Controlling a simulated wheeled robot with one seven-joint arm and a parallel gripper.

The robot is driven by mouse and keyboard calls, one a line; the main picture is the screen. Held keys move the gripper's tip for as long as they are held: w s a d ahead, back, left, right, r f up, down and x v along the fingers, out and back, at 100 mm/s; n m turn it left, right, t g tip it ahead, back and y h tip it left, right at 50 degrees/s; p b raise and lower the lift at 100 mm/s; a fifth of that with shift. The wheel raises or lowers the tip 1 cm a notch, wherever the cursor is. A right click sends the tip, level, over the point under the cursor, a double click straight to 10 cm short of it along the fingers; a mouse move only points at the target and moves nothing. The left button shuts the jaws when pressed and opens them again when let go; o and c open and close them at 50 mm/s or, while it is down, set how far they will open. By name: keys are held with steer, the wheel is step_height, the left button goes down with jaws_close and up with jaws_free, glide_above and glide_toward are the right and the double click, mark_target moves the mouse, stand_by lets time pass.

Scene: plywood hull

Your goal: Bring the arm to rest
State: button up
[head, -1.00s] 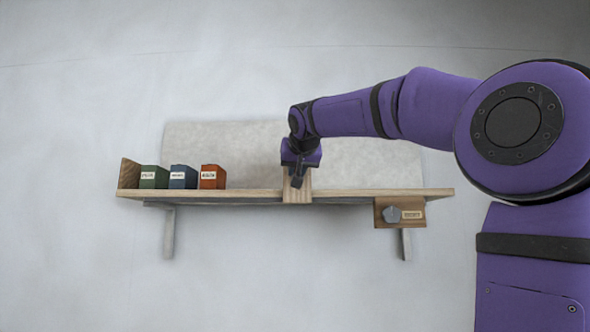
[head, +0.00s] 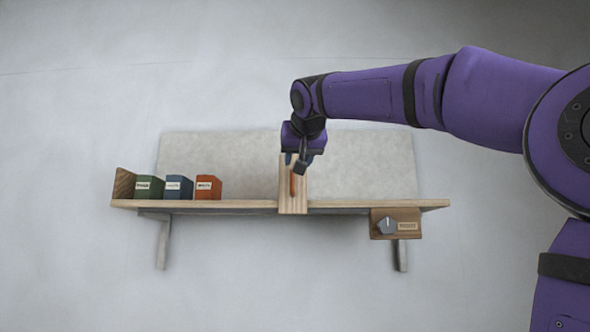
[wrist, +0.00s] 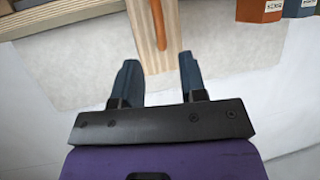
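My gripper (head: 297,165) is above and behind the wooden block (head: 293,204) at the middle of the shelf in the head view. In the wrist view my gripper (wrist: 156,80) has its two dark fingers apart with nothing between them. An orange-brown bar (wrist: 158,24) lies along the wooden block (wrist: 148,45), just beyond the fingertips. The bar also shows in the head view (head: 292,184), below the gripper. My arm reaches in from the right, raised and bent.
The wooden shelf (head: 245,204) holds a green box (head: 149,189), a blue box (head: 179,188) and a red box (head: 208,188) at its left end. A grey knob (head: 387,226) sits on a panel under the right end. Grey wall surrounds it.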

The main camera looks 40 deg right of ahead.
steer(key=shift+v, duration=0.8)
steer(key=s+a+f+n+g+y, duration=0.2)
steer(key=s+a+f, duration=0.3)
steer(key=f, duration=0.9)
steer(key=s+a+f+n+g+y, duration=0.2)
steer(key=s+a+f, duration=0.3)
steer(key=f, duration=1)
steer(key=s+a+f+n+g+y, duration=0.2)
steer(key=s+a+f, duration=0.3)
steer(key=f, duration=0.9)
steer(key=a+y, duration=0.1)
steer(key=a, duration=0.1)
steer(key=shift+a+f+n+y, duration=0.15)
steer(key=shift+a+n+y, duration=0.15)
steer(key=shift+a+n, duration=0.1)
